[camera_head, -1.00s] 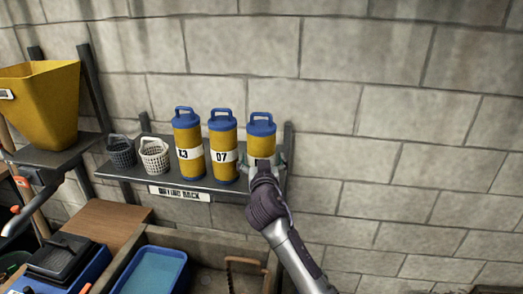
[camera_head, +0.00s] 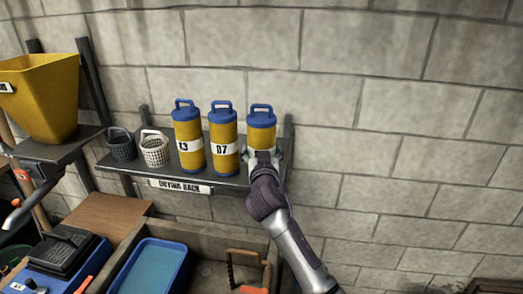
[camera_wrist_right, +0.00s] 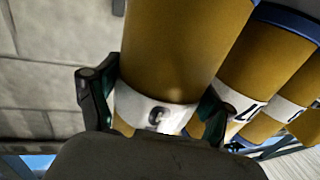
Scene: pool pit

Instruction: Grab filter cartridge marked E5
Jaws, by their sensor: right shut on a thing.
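A yellow filter cartridge (camera_head: 262,137) with a blue cap and handle stands upright at the right end of the drying rack. My right gripper (camera_head: 263,156) is shut on it around its white label band, with one finger on each side. In the right wrist view the held cartridge (camera_wrist_right: 180,45) fills the middle between the fingers. Its label is partly hidden by my gripper, and I cannot read the full mark. Two like cartridges stand to its left, one marked 07 (camera_head: 223,132) and one whose mark ends in 3 (camera_head: 188,130). My left gripper is not in view.
The drying rack shelf (camera_head: 150,175) also holds a dark basket (camera_head: 121,146) and a white basket (camera_head: 155,150). A yellow bin (camera_head: 40,95) stands at the left. A blue tray (camera_head: 150,268) lies below. The wall right of the rack is bare.

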